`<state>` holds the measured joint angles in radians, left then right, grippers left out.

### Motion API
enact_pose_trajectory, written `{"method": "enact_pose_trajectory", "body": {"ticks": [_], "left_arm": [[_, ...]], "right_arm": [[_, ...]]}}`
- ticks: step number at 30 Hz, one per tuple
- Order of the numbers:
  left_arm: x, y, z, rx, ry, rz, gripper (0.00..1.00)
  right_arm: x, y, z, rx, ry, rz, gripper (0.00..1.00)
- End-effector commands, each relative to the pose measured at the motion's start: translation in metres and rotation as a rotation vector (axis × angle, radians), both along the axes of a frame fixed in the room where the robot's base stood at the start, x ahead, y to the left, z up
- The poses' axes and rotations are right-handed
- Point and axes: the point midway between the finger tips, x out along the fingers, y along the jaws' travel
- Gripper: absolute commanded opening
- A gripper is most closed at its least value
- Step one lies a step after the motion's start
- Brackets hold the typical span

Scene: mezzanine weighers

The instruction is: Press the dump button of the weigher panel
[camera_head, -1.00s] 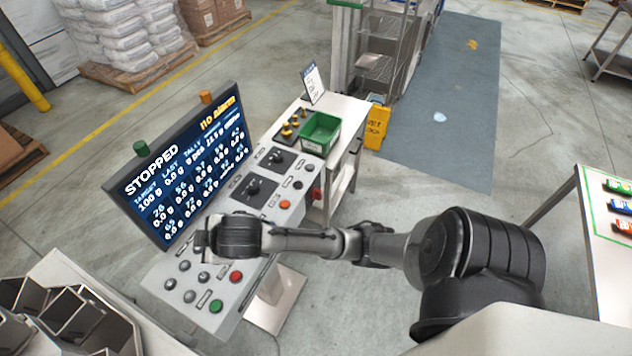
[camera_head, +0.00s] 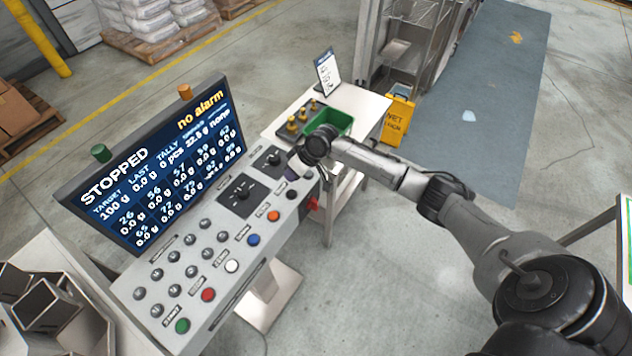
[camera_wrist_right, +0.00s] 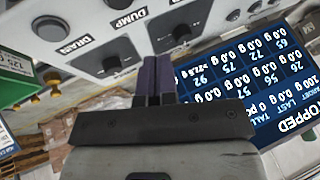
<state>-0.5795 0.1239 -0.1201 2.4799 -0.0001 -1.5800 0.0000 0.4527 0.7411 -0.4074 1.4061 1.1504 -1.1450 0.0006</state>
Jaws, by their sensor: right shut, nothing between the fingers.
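The weigher panel (camera_head: 220,240) is a sloped grey console with labelled buttons and two dark dial plates. My right gripper (camera_head: 296,158) is over the panel's far end, beyond the dump button. Its fingers (camera_wrist_right: 157,78) are shut and empty, and contact cannot be told. My left gripper is not in view.
The screen (camera_head: 155,175) behind the panel reads STOPPED and no alarm. Coloured buttons, including the orange button (camera_head: 273,215) and blue button (camera_head: 253,239), line the panel's near side. A green bin (camera_head: 342,122) stands on a side table close to my gripper.

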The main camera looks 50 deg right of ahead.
Motion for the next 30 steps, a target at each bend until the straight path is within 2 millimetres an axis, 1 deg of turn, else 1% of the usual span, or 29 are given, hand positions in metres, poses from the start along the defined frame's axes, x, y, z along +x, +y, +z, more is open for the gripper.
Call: {"method": "enact_pose_trajectory", "body": {"ticks": [3,9,13,23,30], "left_arm": [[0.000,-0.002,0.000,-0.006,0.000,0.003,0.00],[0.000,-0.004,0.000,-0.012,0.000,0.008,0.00],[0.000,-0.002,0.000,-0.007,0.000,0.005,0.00],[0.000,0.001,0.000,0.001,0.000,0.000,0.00],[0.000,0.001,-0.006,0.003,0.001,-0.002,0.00]], "right_arm": [[0.007,0.002,-0.001,0.118,-0.015,-0.054,0.00],[0.017,0.010,0.011,0.223,-0.077,-0.093,0.00],[0.020,0.010,0.013,0.225,-0.098,-0.102,0.00],[0.021,0.010,0.013,0.223,-0.100,-0.102,0.00],[0.020,0.010,0.007,0.223,-0.100,-0.102,0.00]]}}
